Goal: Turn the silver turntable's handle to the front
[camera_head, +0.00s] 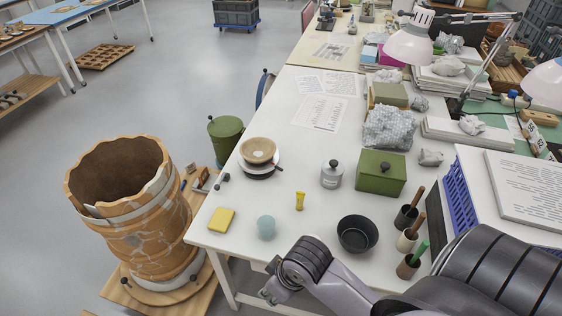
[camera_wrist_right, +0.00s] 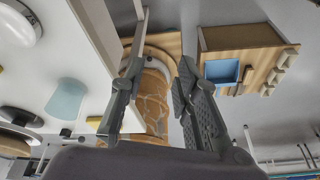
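A large, cracked orange-brown vessel (camera_head: 132,210) stands upright at the lower left. My left gripper is not in view.
The white table (camera_head: 290,215) holds a yellow sponge (camera_head: 221,220), a pale blue cup (camera_head: 266,228), a black bowl (camera_head: 357,234) and a tan bowl (camera_head: 258,150) on a round stand. Floor left of the vessel is clear.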

